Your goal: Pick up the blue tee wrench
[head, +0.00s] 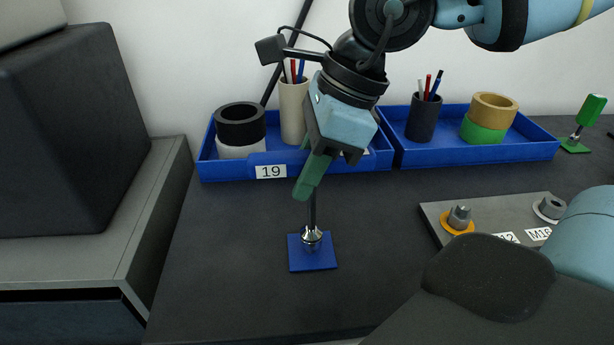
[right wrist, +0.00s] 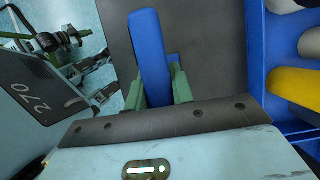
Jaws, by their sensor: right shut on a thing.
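The blue tee wrench's dark shaft (head: 313,208) and shiny socket end (head: 311,236) stand upright over a small blue square plate (head: 313,256). I cannot tell whether the socket end still touches the plate. My right gripper (head: 310,178) points down from above, with green fingers at the top of the shaft. In the right wrist view the thick blue handle (right wrist: 149,55) lies between the green fingers (right wrist: 158,88), which are shut on it. The fingers hide most of the handle in the head view.
Behind stand blue trays (head: 480,150) with rings and pen cups. A green tee wrench (head: 588,112) stands at far right. A grey board (head: 485,208) with fittings lies on the right. A black box (head: 62,130) sits at left. The dark tabletop (head: 225,230) around the plate is clear.

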